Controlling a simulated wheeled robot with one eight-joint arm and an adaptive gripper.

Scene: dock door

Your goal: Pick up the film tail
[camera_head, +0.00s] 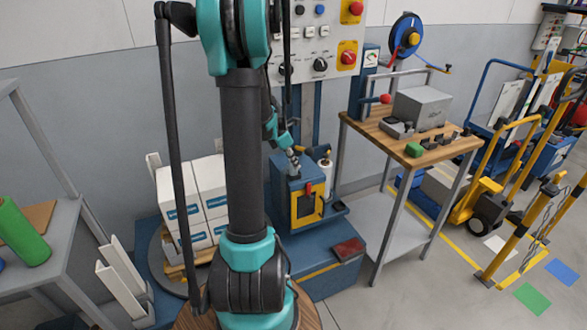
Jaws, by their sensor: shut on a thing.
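My arm stands large in the middle of the view and hides much behind it. My gripper (293,158) shows small just right of the arm, above the blue machine carriage (292,185). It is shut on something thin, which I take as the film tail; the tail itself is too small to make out. A white film roll (325,172) stands upright just right of the gripper on the blue machine. White boxes (205,190) with blue labels are stacked on the turntable (163,265) left of my arm, partly hidden by it.
A wooden-topped bench (440,146) with a grey box and small tools stands right of the machine. A grey table (62,240) with a green roll (22,235) is at left. Yellow and blue carts (490,190) stand far right.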

